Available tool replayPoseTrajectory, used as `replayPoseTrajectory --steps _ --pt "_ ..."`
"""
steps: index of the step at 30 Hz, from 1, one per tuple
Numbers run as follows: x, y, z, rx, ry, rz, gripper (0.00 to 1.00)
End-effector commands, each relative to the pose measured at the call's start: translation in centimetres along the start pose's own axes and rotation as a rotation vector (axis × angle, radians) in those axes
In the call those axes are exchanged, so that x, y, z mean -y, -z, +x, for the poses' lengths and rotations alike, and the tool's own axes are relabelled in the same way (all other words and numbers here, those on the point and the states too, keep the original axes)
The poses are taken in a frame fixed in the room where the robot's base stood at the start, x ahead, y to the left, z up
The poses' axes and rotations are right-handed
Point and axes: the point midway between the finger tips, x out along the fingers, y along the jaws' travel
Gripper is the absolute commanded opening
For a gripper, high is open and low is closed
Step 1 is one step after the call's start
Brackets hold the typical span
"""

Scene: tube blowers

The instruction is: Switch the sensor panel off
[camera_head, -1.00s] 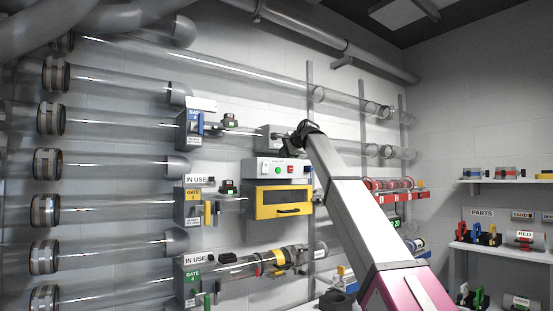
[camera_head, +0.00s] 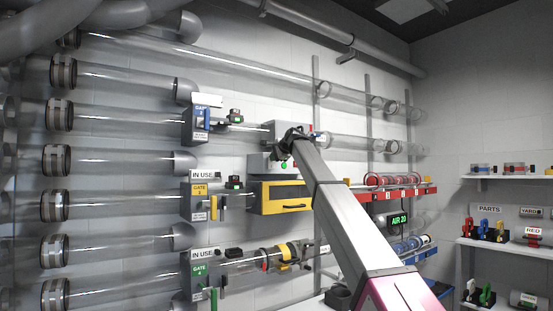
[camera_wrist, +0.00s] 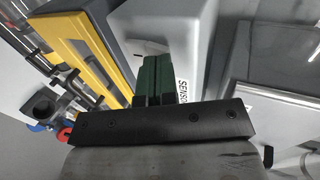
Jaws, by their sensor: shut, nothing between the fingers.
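A grey box with lettering that begins "SENSO" (camera_wrist: 184,90) fills the middle of the wrist view. My gripper (camera_wrist: 153,62) is shut, its dark green fingers together in front of this box, with nothing held. I cannot tell whether the fingertips touch it. In the head view my gripper (camera_head: 282,152) is a dark shape between an upper grey box (camera_head: 276,125) and a panel with a green button (camera_head: 284,166) below. I cannot tell which of these carries the lettering. The arm and gripper hide part of both, and the panel's red button is not visible.
A yellow-fronted drawer (camera_head: 283,199) lies just below the panel; it also fills the upper left of the wrist view (camera_wrist: 88,40). Clear tubes and gate boxes (camera_head: 198,202) line the wall at left. A red rack (camera_head: 415,190) and shelves (camera_head: 505,178) stand at right.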

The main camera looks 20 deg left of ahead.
Motion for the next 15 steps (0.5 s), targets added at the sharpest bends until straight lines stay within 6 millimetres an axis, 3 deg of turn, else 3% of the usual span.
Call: replayPoseTrajectory --steps 15 --pt "0.55 -0.02 0.63 0.001 -0.001 0.0 0.0"
